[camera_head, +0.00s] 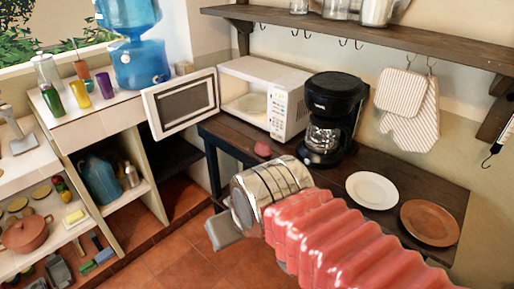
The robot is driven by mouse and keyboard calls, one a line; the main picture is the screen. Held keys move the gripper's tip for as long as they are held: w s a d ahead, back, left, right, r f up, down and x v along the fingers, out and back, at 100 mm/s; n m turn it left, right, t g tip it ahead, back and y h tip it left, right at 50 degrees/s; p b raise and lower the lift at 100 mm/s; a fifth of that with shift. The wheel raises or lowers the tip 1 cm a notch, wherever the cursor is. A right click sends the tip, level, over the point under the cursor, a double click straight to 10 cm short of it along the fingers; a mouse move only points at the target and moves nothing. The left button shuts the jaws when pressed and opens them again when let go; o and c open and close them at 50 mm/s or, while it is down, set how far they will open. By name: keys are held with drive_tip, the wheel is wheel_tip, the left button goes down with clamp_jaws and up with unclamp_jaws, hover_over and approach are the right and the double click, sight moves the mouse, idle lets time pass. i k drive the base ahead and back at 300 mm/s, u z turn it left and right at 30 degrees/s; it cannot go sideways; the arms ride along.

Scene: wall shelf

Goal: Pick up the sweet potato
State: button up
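A small reddish-pink lump, which looks like the sweet potato (263,149), lies on the dark wooden table (228,131) in front of the microwave. My arm reaches in from the lower right. My gripper (224,230) is at its end, in front of the table and nearer to me than the lump, and lower in the picture. Only one grey finger part shows clearly. The rest is hidden by the metal wrist, so I cannot see whether it is open or what lies between its fingers. The lump looks apart from the gripper.
The microwave (289,103) has its door (186,104) swung open to the left. A black coffee maker (335,100) stands right of the lump. A white plate (371,190) and a brown plate (430,222) lie farther right. A wall shelf (400,42) hangs above.

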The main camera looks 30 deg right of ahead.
sight(262, 149)
drive_tip(key=i, duration=0.9)
drive_tip(key=z, duration=0.05)
